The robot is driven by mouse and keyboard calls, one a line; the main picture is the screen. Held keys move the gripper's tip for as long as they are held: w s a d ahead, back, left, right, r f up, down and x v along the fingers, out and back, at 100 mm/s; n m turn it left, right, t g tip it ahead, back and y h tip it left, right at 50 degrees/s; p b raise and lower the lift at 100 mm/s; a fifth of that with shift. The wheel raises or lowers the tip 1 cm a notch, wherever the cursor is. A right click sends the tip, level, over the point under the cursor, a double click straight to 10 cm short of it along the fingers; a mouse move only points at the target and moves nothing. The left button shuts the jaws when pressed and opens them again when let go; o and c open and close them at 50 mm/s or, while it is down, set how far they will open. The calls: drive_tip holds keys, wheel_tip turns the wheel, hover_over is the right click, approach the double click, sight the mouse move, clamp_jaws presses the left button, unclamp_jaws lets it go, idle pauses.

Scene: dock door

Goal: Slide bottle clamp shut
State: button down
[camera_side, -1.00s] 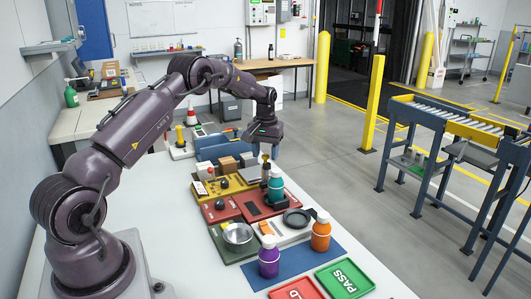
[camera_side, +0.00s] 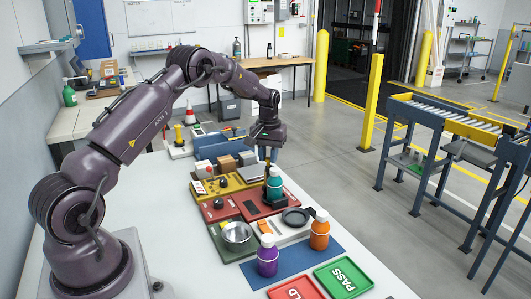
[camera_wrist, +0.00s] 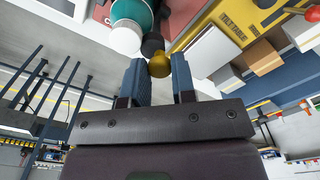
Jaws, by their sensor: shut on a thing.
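A teal bottle (camera_side: 274,183) with a white cap stands upright at the bottle clamp on the red plate (camera_side: 256,209). The clamp's dark base (camera_side: 266,200) shows at the bottle's foot. In the wrist view, the teal bottle (camera_wrist: 131,14) is at the top, beside a black clamp part (camera_wrist: 152,45) with a yellow knob (camera_wrist: 159,65). My gripper (camera_wrist: 158,72) has its two fingers on either side of the knob, shut on it. In the side view, my gripper (camera_side: 267,150) points down just behind the bottle; the fingers partly hide the knob. The exact clamp gap cannot be seen.
A purple bottle (camera_side: 268,260) and an orange bottle (camera_side: 319,234) stand in front on a blue mat (camera_side: 294,266). A green PASS tray (camera_side: 343,278) and a red tray (camera_side: 294,290) lie nearest. Bare table lies left.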

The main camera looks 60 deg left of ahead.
drive_tip(key=c, duration=0.9)
unclamp_jaws()
drive_tip(key=shift+d, duration=0.3)
drive_tip(key=shift+c, duration=0.2)
drive_tip(key=shift+a, duration=0.1)
drive_tip(key=shift+r, duration=0.4)
wheel_tip(320, 180, up, 12)
